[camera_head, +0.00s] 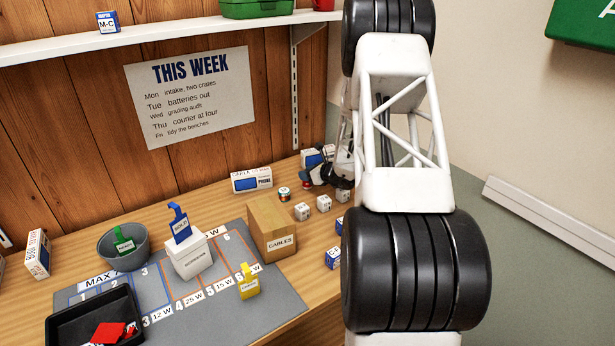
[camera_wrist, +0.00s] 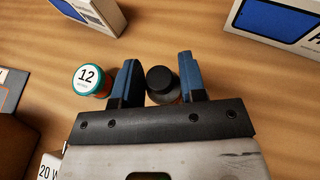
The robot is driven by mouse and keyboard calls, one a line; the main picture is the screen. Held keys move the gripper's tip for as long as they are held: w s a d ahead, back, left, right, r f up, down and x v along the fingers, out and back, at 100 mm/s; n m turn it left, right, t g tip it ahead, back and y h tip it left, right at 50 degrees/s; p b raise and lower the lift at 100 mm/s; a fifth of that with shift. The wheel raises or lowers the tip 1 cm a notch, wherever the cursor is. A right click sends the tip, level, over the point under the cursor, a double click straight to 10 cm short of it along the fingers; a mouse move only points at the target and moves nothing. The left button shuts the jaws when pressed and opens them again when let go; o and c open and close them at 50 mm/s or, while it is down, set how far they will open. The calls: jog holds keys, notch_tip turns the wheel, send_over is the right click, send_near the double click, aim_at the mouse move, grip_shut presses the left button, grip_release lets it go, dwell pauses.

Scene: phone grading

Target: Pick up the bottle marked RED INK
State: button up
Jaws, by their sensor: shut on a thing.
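My gripper (camera_wrist: 158,78) is shut around a small bottle with a black cap (camera_wrist: 162,80), one blue finger on each side of it in the wrist view. Its label cannot be read from above, so I cannot tell if it says RED INK. In the head view my gripper (camera_head: 315,179) is at the back right of the bench, and a small reddish bottle (camera_head: 305,184) shows partly at its fingers. A second bottle with a teal cap marked 12 (camera_wrist: 90,78) stands just left of the left finger; it also shows in the head view (camera_head: 284,194).
Behind stands a white PHONE box (camera_head: 252,179). Several white charger cubes (camera_head: 323,203) lie in front of my gripper. A brown CABLES box (camera_head: 271,229) is to the left.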

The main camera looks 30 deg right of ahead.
jog(key=shift+r, duration=4.8)
jog(key=shift+s, duration=0.1)
